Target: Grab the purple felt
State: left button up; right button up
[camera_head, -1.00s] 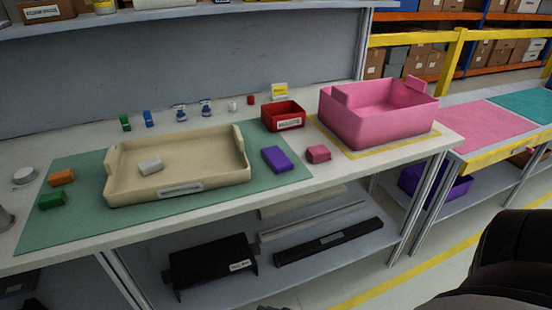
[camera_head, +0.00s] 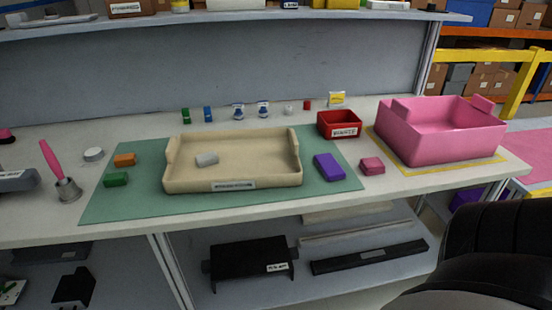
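The purple felt (camera_head: 328,167) is a flat purple block lying on the right part of the green mat (camera_head: 115,206). It is just right of the beige tray (camera_head: 232,188) and left of a small pink block (camera_head: 372,166). Nothing covers it. Neither gripper shows in the head view. A dark part of my own body fills the lower right corner, well away from the felt.
A red bin (camera_head: 339,124) stands behind the felt, and a large pink bin (camera_head: 440,130) stands to the right. Orange (camera_head: 124,160) and green (camera_head: 116,180) blocks lie at left. A lower shelf (camera_head: 300,270) holds black parts.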

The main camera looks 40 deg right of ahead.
aim_at(332, 171)
jog(key=u, duration=1.6)
jog(key=k, duration=1.4)
jog(key=z, duration=1.65)
jog(key=i, duration=0.45)
